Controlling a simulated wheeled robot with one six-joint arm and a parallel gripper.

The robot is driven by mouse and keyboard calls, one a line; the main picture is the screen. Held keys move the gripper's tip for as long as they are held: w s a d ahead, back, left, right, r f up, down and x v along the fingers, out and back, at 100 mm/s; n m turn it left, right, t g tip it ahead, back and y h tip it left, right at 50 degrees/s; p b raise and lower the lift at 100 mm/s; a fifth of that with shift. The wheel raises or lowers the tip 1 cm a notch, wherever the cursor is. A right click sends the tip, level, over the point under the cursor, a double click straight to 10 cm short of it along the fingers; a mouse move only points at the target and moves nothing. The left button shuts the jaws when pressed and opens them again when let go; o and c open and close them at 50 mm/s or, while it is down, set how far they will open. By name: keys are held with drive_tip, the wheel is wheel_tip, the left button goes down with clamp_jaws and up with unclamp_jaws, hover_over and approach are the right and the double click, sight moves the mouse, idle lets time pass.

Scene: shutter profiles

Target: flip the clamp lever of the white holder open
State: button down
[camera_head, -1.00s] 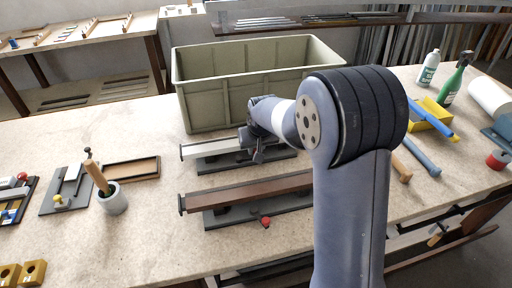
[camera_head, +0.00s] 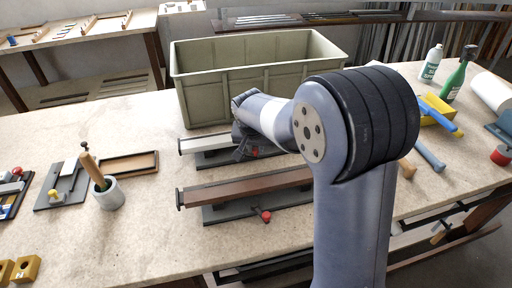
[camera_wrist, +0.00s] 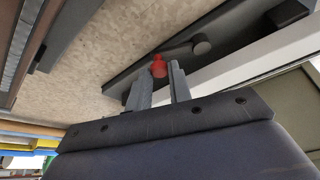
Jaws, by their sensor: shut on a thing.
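The white holder is a dark base plate (camera_head: 215,161) carrying a pale profile (camera_head: 198,143), just in front of the green bin. Its clamp lever has a red knob (camera_head: 255,151), partly hidden by my wrist. In the wrist view the red knob (camera_wrist: 159,67) sits between the tips of my gripper (camera_wrist: 161,78), which is shut on it. The white profile (camera_wrist: 250,62) runs along the right there, beside the dark base. My gripper (camera_head: 243,145) is low over the holder in the head view, its fingers hard to make out. How far the lever is turned I cannot tell.
A second holder with a brown profile (camera_head: 245,187) and its own red knob (camera_head: 266,216) lies nearer. The green bin (camera_head: 260,80) stands close behind. A grey cup (camera_head: 109,195) is at left; bottles (camera_head: 431,64) and tools are at right. Bare tabletop lies left of the holders.

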drive_tip(key=m, duration=0.1)
drive_tip(key=s+a+m+h+b, duration=0.1)
drive_tip(key=m, duration=0.1)
drive_tip(key=m+b, duration=0.1)
drive_tip(key=shift+s+a+f+m+g+h, duration=0.1)
drive_tip(key=shift+s+a+m+g+h, duration=0.05)
drive_tip(key=shift+s+m+g+h, duration=0.2)
drive_tip(key=shift+s+a+m+g+h+b, duration=0.35)
drive_tip(key=shift+a+m+g, duration=0.1)
drive_tip(key=shift+m, duration=0.7)
drive_tip(key=shift+s+a+m+g+h+b, duration=0.2)
drive_tip(key=shift+s+a+m+g+b, duration=0.15)
drive_tip(key=shift+m, duration=0.75)
drive_tip(key=c, duration=1.3)
unclamp_jaws()
drive_tip(key=shift+a, duration=0.1)
drive_tip(key=shift+r, duration=0.25)
drive_tip(key=v, duration=1)
drive_tip(key=shift+a+r+p, duration=0.2)
drive_tip(key=shift+p, duration=0.15)
drive_tip(key=shift+s, duration=0.1)
